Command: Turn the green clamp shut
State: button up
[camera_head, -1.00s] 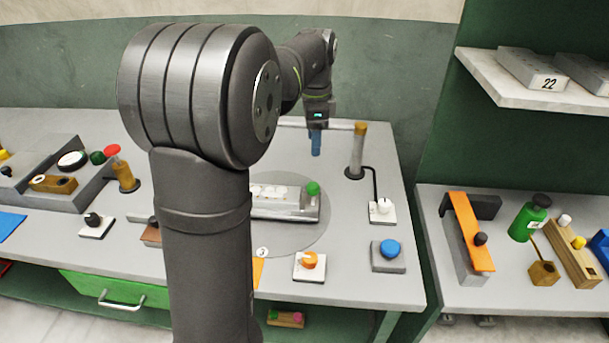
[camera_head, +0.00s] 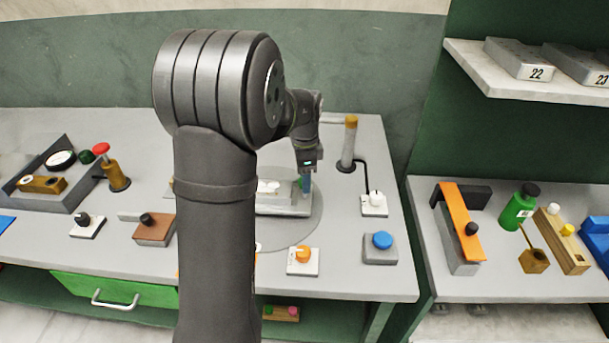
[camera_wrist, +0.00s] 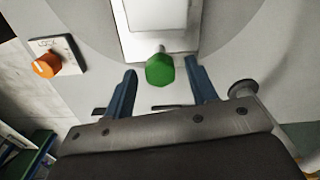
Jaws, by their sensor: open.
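The green clamp (camera_wrist: 160,71) is a faceted green knob on a short metal stem at the edge of a pale metal press block (camera_wrist: 158,16). In the wrist view it sits between the two blue fingers of my gripper (camera_wrist: 162,68), with a gap on both sides. My gripper is open and holds nothing. In the head view my gripper (camera_head: 307,188) points down at the right end of the press block (camera_head: 284,210) and largely hides the green clamp there.
An orange knob on a white plate (camera_head: 303,262) and a blue button (camera_head: 382,241) stand in front. A tan-topped post (camera_head: 349,145) and a white knob (camera_head: 374,200) stand to the right. A round grey disc (camera_head: 308,229) lies under the block.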

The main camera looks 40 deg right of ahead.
jog(key=c, duration=1)
jog(key=shift+n, duration=0.3)
jog(key=n, duration=0.8)
jog(key=shift+n, duration=0.4)
jog(key=n, duration=0.4)
jog(key=shift+n, duration=2.3)
jog(key=shift+o, duration=0.2)
